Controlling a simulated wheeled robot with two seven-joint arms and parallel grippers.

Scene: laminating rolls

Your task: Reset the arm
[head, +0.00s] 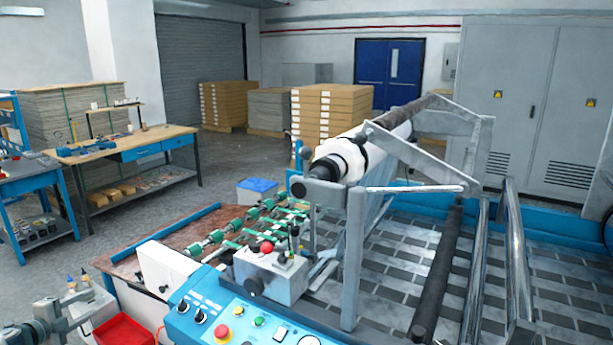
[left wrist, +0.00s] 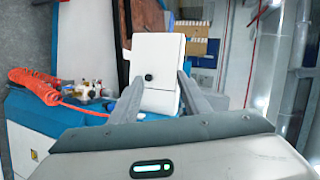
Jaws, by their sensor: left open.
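My left gripper (head: 80,309) shows at the lower left corner of the head view, beside the laminating machine's near left end. In the left wrist view its two grey fingers (left wrist: 159,80) stand apart with nothing between them. A white box-shaped housing (left wrist: 157,60) with a dark round knob lies beyond the fingertips; I cannot tell the exact gap. A white housing (head: 166,270) also shows on the machine in the head view. My right gripper is not in view.
A white roll (head: 345,158) sits in the machine. A wooden workbench (head: 125,145) stands behind, with open floor before it.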

